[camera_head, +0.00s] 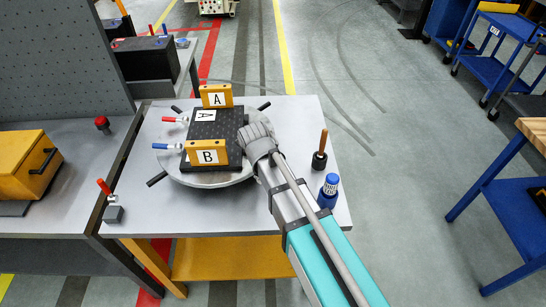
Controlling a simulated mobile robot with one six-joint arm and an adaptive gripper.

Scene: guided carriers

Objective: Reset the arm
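My arm reaches in from the lower right, and its grey end, my gripper (255,134), is at the right edge of a round turntable (237,176). It overlaps the right side of a dark plate (214,124) in the picture; I cannot tell whether they touch. Yellow blocks marked A (216,96) and B (207,153) stand at the plate's far and near ends. The fingertips are not clear, and I see nothing held.
The turntable sits on a grey table (200,215). A red-handled clamp (110,203) and a yellow case (22,165) are left. Blue carts (500,65) stand right across open floor.

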